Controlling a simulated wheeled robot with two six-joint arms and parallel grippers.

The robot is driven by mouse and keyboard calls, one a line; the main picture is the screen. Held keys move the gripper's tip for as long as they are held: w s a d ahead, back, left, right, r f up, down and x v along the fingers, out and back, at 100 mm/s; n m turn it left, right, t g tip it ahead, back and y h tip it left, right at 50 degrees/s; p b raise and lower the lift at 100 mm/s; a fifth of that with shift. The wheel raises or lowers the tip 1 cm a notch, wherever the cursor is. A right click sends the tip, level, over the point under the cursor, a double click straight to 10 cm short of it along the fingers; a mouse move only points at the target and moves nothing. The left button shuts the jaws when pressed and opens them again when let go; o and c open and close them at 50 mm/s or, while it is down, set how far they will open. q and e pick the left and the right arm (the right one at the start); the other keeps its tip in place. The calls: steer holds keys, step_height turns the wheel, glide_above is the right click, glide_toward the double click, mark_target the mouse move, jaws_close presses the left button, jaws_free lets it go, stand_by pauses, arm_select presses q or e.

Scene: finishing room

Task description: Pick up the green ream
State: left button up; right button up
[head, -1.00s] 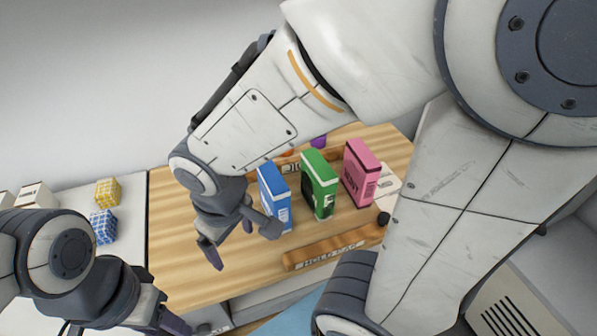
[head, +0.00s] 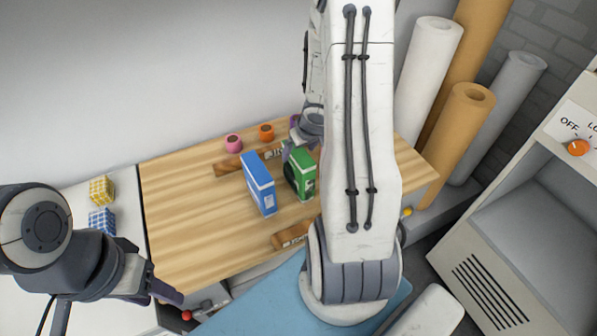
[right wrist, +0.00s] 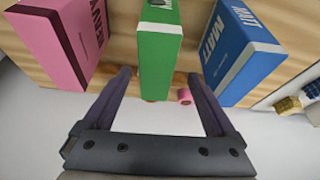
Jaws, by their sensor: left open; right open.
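The green ream (head: 300,174) stands upright on the wooden table, just right of the blue ream (head: 260,184). In the head view my right arm covers its right side. In the right wrist view the green ream (right wrist: 160,58) lies in line with the gap of my right gripper (right wrist: 160,75), which is open, one finger toward each side. I cannot tell how deep the ream is between the fingers. In the head view this gripper (head: 293,148) is mostly hidden, at the ream's far upper end. My left gripper (head: 172,294) is open and empty at the table's front left.
The pink ream (right wrist: 68,38) and blue ream (right wrist: 238,48) flank the green one closely. Wooden bars (head: 228,167) lie behind and in front (head: 288,236). Pink (head: 233,143) and orange (head: 266,132) rolls stand at the back. The table's left part is clear.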

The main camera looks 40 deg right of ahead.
steer(key=b+x, duration=0.2)
steer(key=x, duration=0.2)
steer(key=b+x, duration=0.2)
steer(key=x, duration=0.2)
steer(key=shift+s+d, duration=0.2)
steer(key=shift+d, duration=0.05)
steer(key=shift+f, duration=0.3)
jaws_close()
stand_by(0.3)
